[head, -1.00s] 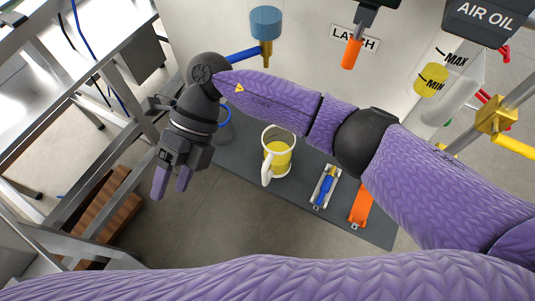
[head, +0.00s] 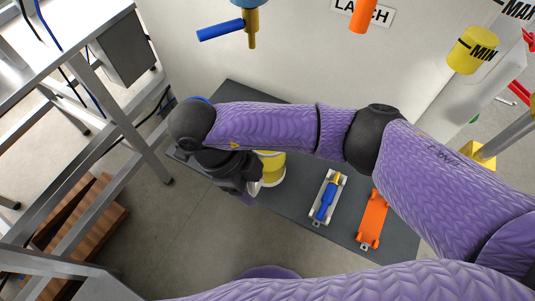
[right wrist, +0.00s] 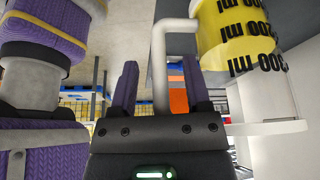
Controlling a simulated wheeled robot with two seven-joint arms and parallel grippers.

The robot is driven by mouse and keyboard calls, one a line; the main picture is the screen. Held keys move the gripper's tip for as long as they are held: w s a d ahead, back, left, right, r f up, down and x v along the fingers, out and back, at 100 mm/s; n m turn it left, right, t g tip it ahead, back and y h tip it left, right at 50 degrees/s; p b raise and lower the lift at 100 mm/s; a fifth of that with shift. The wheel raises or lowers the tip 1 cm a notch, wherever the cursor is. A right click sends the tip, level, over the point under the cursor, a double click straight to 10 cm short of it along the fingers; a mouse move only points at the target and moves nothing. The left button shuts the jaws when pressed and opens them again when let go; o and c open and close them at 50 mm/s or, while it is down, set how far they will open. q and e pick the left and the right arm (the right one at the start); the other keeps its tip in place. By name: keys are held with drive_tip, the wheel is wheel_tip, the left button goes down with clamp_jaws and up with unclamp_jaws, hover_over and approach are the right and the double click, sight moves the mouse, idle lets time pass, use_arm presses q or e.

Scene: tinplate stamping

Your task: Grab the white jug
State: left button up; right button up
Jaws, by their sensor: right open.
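The white jug (head: 270,168) with a yellow band stands on the dark grey mat, partly hidden behind my right gripper and forearm. In the right wrist view, the jug (right wrist: 238,40) is at the upper right, with dark ml markings that read upside down. Its white handle (right wrist: 160,70) shows between the two purple fingers of my right gripper (right wrist: 160,90). The fingers are apart and not closed on the handle. In the head view my right gripper (head: 243,194) is beside the jug's left side, its fingers mostly hidden. My left gripper is not in view.
On the mat (head: 290,208), right of the jug, lie a blue-handled tool on a pale plate (head: 327,198) and an orange piece (head: 373,220). A metal frame table (head: 85,85) stands at left. A white machine wall (head: 300,60) with a blue lever (head: 220,30) rises behind.

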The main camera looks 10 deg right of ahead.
clamp_jaws()
idle(0.4)
idle(0.9)
